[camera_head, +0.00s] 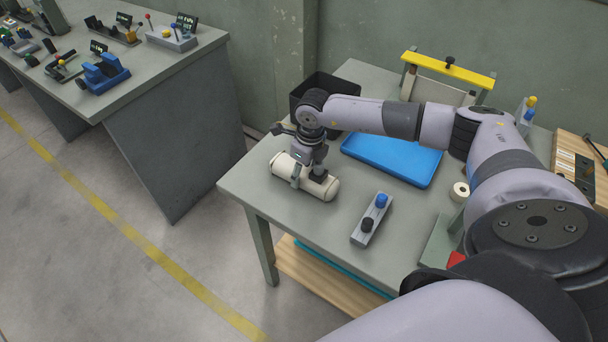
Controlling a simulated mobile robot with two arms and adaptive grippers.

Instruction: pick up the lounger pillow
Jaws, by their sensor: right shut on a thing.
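The lounger pillow, a cream-white roll (323,189), is at the left part of the near table (290,226), close to its left edge. My right gripper (307,178) points down over it from above and is shut on it near its middle. The fingers and wrist hide part of the roll. I cannot tell whether the pillow still touches the table top. My left gripper does not show.
A blue tray (395,160) and a black bin (322,84) stand behind the pillow. A grey block with blue and black knobs (371,218) lies to its right. A yellow-topped frame (447,68) stands at the back. Another workbench (150,68) is at the left, across a floor gap.

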